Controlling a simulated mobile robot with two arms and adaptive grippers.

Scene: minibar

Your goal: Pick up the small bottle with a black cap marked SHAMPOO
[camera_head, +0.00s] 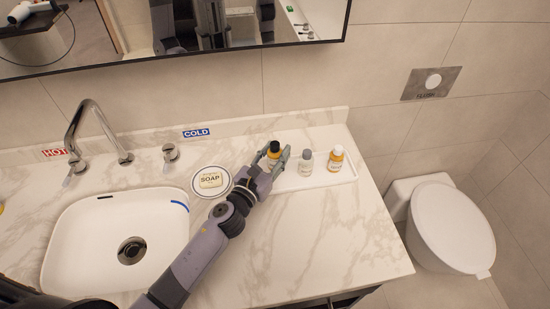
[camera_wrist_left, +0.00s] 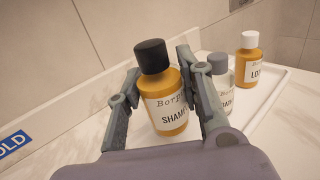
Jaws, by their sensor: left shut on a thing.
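The small amber bottle with a black cap (camera_head: 274,149) stands at the left end of the white tray (camera_head: 318,179) on the counter. In the left wrist view its label reads "SHAMP" on the bottle (camera_wrist_left: 168,98), the rest being hidden by a finger. My left gripper (camera_head: 273,156) is shut on the bottle, one finger on each side of its body below the cap. The fingers also show in the left wrist view (camera_wrist_left: 160,90). The bottle looks upright or slightly tilted; I cannot tell whether it touches the tray. My right gripper is not in view.
A grey-capped clear bottle (camera_head: 306,162) and a white-capped amber bottle (camera_head: 335,158) stand to the right on the tray. A soap dish (camera_head: 211,182) lies left of my left gripper, near the sink (camera_head: 70,240). The counter's right front is clear. A mirror hangs above.

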